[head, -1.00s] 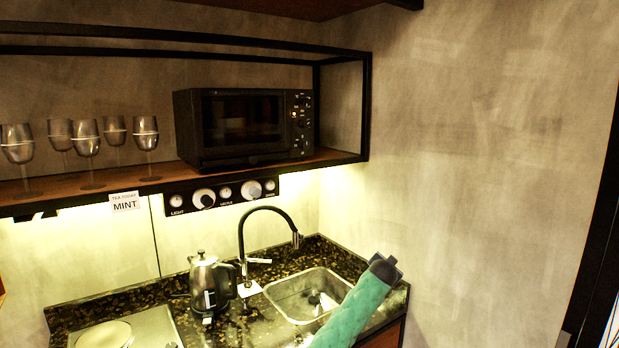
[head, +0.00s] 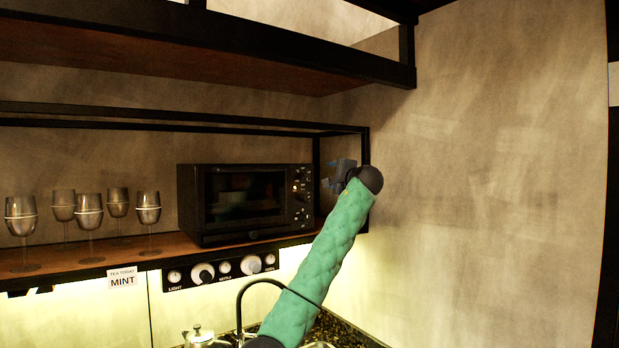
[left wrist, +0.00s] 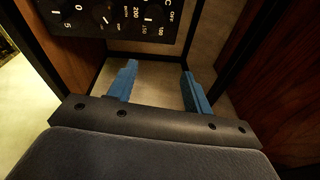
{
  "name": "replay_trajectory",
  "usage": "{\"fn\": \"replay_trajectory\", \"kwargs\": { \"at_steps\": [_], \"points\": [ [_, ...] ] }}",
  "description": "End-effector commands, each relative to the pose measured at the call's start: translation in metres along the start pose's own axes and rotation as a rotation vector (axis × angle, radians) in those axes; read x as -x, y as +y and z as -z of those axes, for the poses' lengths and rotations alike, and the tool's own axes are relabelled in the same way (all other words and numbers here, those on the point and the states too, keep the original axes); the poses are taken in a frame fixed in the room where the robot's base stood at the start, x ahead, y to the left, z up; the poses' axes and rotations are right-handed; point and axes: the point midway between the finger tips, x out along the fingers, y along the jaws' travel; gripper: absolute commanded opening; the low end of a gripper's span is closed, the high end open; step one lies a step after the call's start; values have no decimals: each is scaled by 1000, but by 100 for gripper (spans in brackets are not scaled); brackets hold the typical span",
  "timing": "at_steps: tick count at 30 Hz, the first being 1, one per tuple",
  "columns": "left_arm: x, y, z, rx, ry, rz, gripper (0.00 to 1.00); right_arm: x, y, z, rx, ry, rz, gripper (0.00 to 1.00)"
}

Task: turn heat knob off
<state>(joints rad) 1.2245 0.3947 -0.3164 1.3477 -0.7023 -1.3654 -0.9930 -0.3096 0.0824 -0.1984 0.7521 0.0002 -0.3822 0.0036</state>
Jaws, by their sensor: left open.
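The black oven (head: 242,200) stands on the wooden shelf in the head view, with a column of knobs on its right-hand panel (head: 300,197). In the left wrist view the panel shows at the top. The heat knob (left wrist: 149,14) there has "OFF", "100" and "200" around it, and its top is near the picture's edge. My left gripper (head: 333,177) is at the right end of the shelf, just right of the oven panel and apart from it. Its blue fingers (left wrist: 158,76) are open and empty. My right gripper is not in view.
Several glasses (head: 88,212) stand on the shelf left of the oven. A black shelf frame (head: 366,150) is close behind my left gripper. Wooden boards run on both sides in the left wrist view. A lower strip with knobs (head: 225,268) and the black tap (head: 240,305) are below.

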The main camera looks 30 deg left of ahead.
Motion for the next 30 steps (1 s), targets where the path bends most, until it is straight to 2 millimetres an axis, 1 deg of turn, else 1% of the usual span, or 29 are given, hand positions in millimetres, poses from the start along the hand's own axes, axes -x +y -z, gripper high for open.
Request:
{"fn": "replay_trajectory", "kwargs": {
  "at_steps": [1,3,6,10,14,17,23,25,30],
  "points": [
    [0,1,-8,-81,-40,-13,50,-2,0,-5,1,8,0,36],
    [0,4,-17,-199,-87,-36,50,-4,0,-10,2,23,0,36],
    [1,8,-26,-336,-127,-71,50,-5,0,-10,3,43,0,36],
    [2,12,-30,-442,-145,-99,50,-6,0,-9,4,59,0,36],
    [0,12,-32,-482,-149,-109,50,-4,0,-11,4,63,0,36],
    [-5,12,-33,-485,-150,-110,50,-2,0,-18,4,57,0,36],
    [-26,12,-37,-483,-150,-110,50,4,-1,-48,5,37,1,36],
    [-36,11,-39,-485,-150,-110,50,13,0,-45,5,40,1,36],
    [-58,13,-42,-484,-149,-109,50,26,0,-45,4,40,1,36]
  ]
}}
